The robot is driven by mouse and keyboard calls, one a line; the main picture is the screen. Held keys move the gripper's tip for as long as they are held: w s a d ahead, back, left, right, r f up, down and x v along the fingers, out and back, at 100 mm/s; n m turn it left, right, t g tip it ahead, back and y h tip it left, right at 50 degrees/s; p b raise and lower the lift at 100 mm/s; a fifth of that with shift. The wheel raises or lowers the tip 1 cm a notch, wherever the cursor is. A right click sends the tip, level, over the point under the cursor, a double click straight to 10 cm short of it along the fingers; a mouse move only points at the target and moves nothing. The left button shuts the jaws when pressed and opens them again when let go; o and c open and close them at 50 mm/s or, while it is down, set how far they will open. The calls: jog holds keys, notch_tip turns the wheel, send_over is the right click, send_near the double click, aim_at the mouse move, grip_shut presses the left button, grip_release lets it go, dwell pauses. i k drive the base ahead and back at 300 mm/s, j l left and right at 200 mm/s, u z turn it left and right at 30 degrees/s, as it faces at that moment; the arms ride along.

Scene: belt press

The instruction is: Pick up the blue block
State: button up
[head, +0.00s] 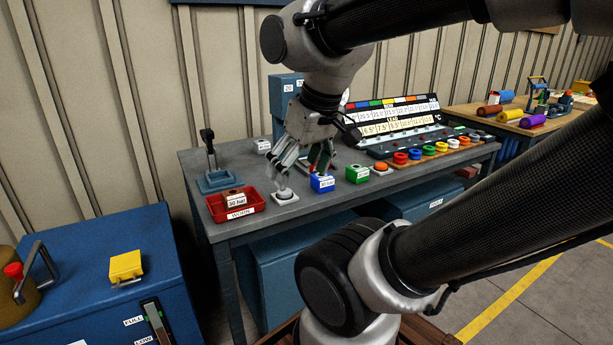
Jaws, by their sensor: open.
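The blue block (322,183) sits on the grey bench, with a white label on its front face. My gripper (303,182) is open and points down at the bench. One finger is at the left over a round pale base, and the other is close above or behind the blue block. Whether that finger touches the block I cannot tell. The top of the block is partly hidden by the finger.
A green block (357,174) and an orange button (381,167) stand right of the blue block. A red tray (260,207) holding a labelled block is at left. Several coloured rings line the bench before a control panel (395,130). Bare bench (315,212) lies in front.

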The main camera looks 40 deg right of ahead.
aim_at(324, 183)
jog(key=z, duration=1.1)
